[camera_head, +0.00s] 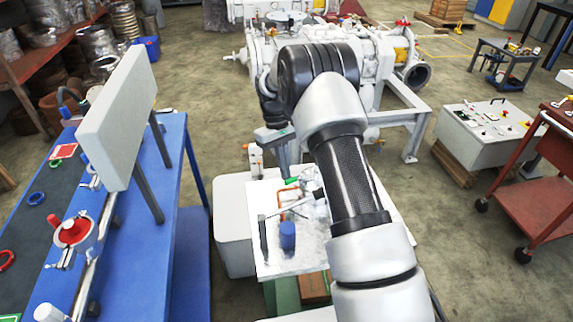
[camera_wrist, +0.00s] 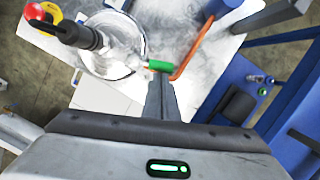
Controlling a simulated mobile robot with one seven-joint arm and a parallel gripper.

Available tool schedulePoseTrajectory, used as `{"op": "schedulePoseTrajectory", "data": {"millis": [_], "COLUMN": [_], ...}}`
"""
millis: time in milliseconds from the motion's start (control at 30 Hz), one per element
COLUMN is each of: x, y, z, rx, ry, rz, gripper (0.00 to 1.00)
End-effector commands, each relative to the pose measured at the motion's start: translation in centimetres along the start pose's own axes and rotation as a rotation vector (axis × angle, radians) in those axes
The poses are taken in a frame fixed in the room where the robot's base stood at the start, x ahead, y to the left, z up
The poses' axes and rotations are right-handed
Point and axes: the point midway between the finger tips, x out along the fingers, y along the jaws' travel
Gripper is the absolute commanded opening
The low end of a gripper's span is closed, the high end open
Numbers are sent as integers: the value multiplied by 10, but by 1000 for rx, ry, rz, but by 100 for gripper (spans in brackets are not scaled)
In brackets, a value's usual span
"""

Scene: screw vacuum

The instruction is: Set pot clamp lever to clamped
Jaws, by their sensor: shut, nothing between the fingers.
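My gripper (camera_wrist: 163,100) is shut and empty. Its narrow fingers point at a green grip (camera_wrist: 160,65), with the tips right beside it; I cannot tell whether they touch. The green grip joins an orange bent bar (camera_wrist: 198,47) at its right, and also shows in the head view (camera_head: 292,180). A round metal pot (camera_wrist: 138,30) stands left of the fingertips in the wrist view. A black handle with a red knob (camera_wrist: 35,11) reaches over the pot from the upper left. I cannot tell for sure which part is the clamp lever. My forearm hides part of the pot area in the head view.
The pot stands on a white-topped bench (camera_head: 275,265) with a blue cylinder (camera_head: 288,236) on it. A blue table (camera_head: 160,205) with a tall pale panel (camera_head: 122,118) stands at left. A grey control box (camera_head: 480,135) stands at right. Floor between is clear.

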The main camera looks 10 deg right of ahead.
Motion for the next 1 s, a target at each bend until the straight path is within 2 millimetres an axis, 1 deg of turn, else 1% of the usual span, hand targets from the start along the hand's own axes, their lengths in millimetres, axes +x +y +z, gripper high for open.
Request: {"op": "schedulePoseTrajectory", "data": {"millis": [100, 433, 1000], "x": [0, 4, 11], "y": [-4, -9, -6], "z": [6, 22, 49], "rx": [-109, -412, -919], "ry": [-1, 0, 0], "rz": [27, 105, 236], "gripper": [0, 0, 0]}}
